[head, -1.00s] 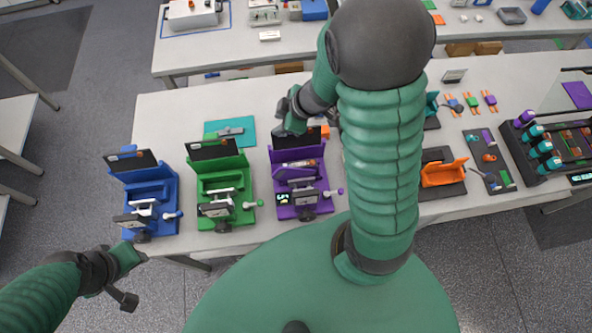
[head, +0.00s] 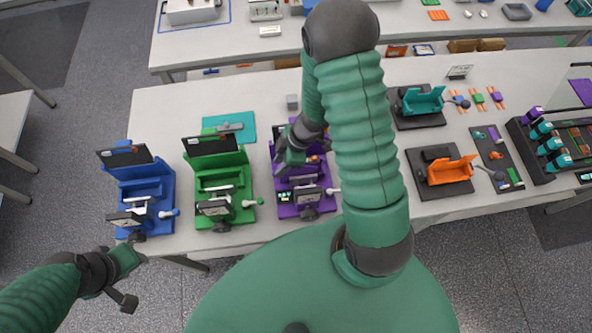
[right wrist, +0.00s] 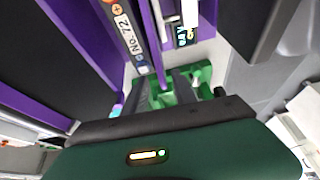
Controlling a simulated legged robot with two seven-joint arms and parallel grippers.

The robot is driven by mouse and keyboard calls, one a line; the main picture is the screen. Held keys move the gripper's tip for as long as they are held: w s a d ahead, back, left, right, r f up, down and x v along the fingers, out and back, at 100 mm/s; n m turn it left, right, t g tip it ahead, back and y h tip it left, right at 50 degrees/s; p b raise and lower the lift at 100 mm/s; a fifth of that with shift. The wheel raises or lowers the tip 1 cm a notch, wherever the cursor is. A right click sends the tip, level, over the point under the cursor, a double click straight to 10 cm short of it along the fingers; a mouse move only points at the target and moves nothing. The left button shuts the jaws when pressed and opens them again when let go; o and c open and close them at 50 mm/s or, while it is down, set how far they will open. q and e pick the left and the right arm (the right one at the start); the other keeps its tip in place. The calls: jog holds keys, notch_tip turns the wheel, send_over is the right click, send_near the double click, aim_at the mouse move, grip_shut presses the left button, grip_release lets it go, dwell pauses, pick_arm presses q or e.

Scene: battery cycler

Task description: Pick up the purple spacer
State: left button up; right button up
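The purple cycler (head: 318,205) stands on the bench, with a dark upright panel and a labelled cell (right wrist: 122,25) marked "No. 72" in it. My right gripper (head: 285,158) is over this cycler, pointing down into it. In the right wrist view its two dark fingers (right wrist: 163,90) stand apart, with a narrow purple piece showing between them; I cannot tell whether they touch it or whether it is the spacer. My left gripper (head: 133,280) is open and empty, off the bench's front left.
Green (head: 240,215) and blue (head: 165,195) cyclers stand to the left of the purple one. A teal mat (head: 246,137) lies behind. Teal (head: 425,102) and orange (head: 450,170) fixtures and a dark rack (head: 520,140) are at the right.

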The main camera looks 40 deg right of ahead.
jog(key=x, duration=0.3)
jog(key=shift+s+a+b, duration=0.15)
jog(key=shift+a+b, duration=0.05)
jog(key=shift+b, duration=0.1)
jog(key=shift+a+r, duration=0.1)
jog(key=shift+a, duration=0.15)
jog(key=c, duration=0.3)
jog(key=shift+d, duration=0.3)
grip_shut()
jog(key=shift+a, duration=0.1)
